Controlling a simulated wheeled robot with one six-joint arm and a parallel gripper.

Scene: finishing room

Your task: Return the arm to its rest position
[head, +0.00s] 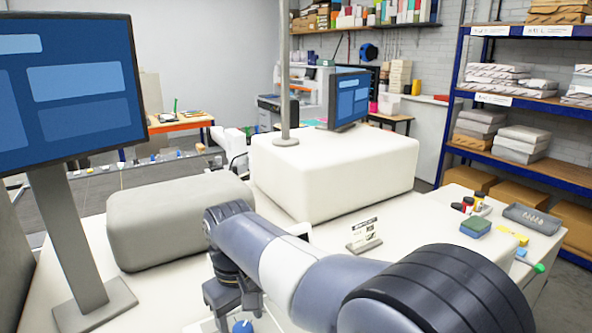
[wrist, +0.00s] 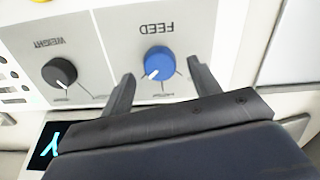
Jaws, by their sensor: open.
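My arm reaches forward and down over the white machine in the head view. My gripper (wrist: 160,69) is open in the wrist view, with one dark finger on each side of the blue FEED knob (wrist: 158,64) in the picture. Gaps show between the knob and both fingers, and nothing is held. How far the fingertips are from the panel is hard to tell. The blue knob also shows at the bottom of the head view (head: 242,326), below my gripper. The fingertips are not clear there.
A black WEIGHT knob (wrist: 60,73) sits left of the blue one. A monitor (head: 70,95) stands at left. A grey rounded block (head: 175,220) and a large white block (head: 330,175) lie beyond my arm. A small card (head: 364,235) stands nearby. Shelving (head: 530,100) is at right.

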